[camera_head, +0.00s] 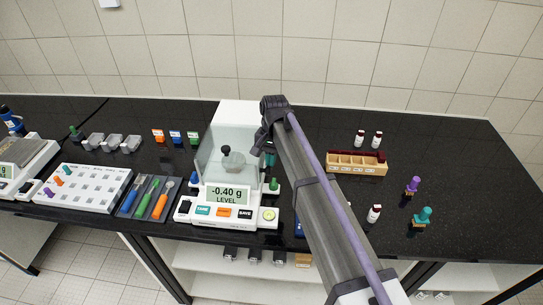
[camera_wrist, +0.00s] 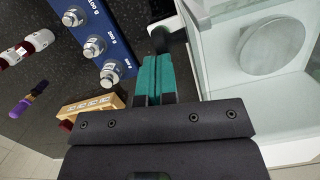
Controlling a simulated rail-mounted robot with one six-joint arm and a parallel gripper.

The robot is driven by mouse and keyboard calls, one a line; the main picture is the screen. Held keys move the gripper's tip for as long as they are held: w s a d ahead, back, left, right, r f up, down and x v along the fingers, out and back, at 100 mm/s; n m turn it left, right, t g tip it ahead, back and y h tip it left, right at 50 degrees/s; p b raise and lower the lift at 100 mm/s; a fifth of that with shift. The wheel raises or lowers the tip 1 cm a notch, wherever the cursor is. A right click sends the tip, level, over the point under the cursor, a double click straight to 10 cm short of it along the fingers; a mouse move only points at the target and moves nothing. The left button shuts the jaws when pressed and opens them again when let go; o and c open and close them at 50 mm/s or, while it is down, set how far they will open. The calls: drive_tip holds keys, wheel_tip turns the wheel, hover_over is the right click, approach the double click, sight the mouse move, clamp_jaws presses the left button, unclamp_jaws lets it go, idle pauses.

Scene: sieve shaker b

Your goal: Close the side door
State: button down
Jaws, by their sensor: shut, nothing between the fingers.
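The balance (camera_head: 228,190) has a clear glass draft shield (camera_head: 212,160) and a display reading -0.40 g and LEVEL. In the wrist view its glass chamber (camera_wrist: 205,60) is at the right, with the round metal pan (camera_wrist: 248,45) inside. My gripper (camera_wrist: 154,72) has teal fingers that are closed together and empty. They are just outside the chamber's side, near a pale upright edge and a dark part. In the head view my arm hides much of the balance's right side. I cannot tell how far the side door is open, or whether my fingers touch it.
A blue block (camera_wrist: 92,22) with metal weights and a wooden rack (camera_wrist: 88,108) are left of my gripper in the wrist view. In the head view, vials (camera_head: 374,214) and purple and teal-topped items stand right of my arm. A tool tray (camera_head: 150,196) is left of the balance.

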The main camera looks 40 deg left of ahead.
drive_tip(key=w+a+r+p, duration=0.2)
drive_tip(key=w+r+p, duration=0.3)
drive_tip(key=r+p, duration=0.6)
drive_tip(key=shift+r+p, duration=0.3)
drive_tip(key=s+d+f+m+b, duration=0.1)
drive_tip(key=d+f+b, duration=0.3)
drive_tip(key=d, duration=1.6)
drive_tip(key=s+d+f+m+t+b, duration=0.1)
drive_tip(key=s+d+f+b, duration=0.3)
drive_tip(key=d, duration=1.6)
drive_tip(key=s+d+f+m+t+b, duration=0.1)
drive_tip(key=d+f+b, duration=0.5)
drive_tip(key=d, duration=1.4)
drive_tip(key=shift+s+f+m+y, duration=0.4)
drive_tip(key=shift+s+m, duration=0.3)
drive_tip(key=shift+s, duration=0.15)
